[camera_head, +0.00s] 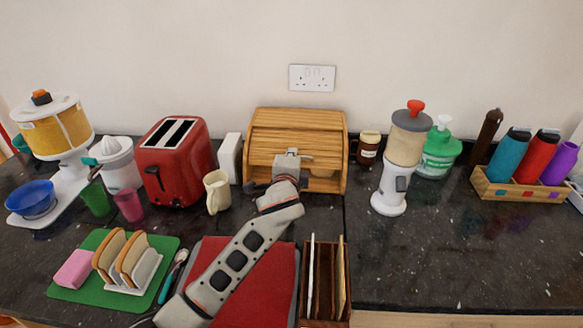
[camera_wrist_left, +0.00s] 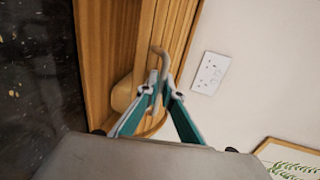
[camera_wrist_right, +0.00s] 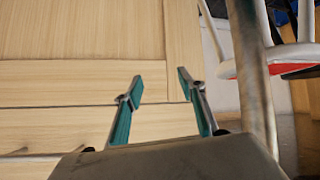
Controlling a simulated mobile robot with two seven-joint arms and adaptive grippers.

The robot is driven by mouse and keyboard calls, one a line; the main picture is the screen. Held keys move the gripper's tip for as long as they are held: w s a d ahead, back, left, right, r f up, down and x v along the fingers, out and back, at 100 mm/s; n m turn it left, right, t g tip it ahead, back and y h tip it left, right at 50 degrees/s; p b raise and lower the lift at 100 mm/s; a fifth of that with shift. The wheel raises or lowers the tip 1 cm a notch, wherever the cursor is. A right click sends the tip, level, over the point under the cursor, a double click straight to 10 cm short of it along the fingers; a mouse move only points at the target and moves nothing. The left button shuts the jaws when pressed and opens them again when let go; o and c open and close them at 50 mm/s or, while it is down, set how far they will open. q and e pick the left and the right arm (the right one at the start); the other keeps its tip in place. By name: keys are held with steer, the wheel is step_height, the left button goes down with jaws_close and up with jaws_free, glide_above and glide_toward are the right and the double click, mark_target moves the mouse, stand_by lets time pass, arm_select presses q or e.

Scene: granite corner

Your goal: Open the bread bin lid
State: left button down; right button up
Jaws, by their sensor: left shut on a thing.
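The wooden bread bin (camera_head: 343,150) stands against the wall in the head view. Its slatted lid (camera_head: 292,142) looks partly raised, with a tan rounded thing, seemingly bread (camera_wrist_left: 122,94), showing by the opening in the left wrist view. My left gripper (camera_head: 290,168) is at the front of the bin. In the left wrist view its fingers (camera_wrist_left: 160,88) are closed on the lid's curved handle (camera_wrist_left: 161,52). My right gripper (camera_wrist_right: 158,88) is out of the head view. Its fingers are apart and empty in front of a pale wooden panel.
A red toaster (camera_head: 174,165) and a cream jug (camera_head: 216,190) stand left of the bin. A brown jar (camera_head: 369,149) and a grey-white blender (camera_head: 398,165) stand to its right. Bare granite (camera_head: 450,250) lies at the front right.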

arm_select(q)
steer(key=shift+w+r, duration=0.7)
steer(key=shift+r, duration=0.05)
steer(key=c, duration=2.3)
jaws_free()
steer(key=shift+o, duration=0.4)
steer(key=shift+s, duration=0.1)
steer(key=shift+f, duration=0.1)
steer(key=shift+s, duration=0.25)
steer(key=v, duration=1.1)
steer(key=shift+s+r, duration=0.2)
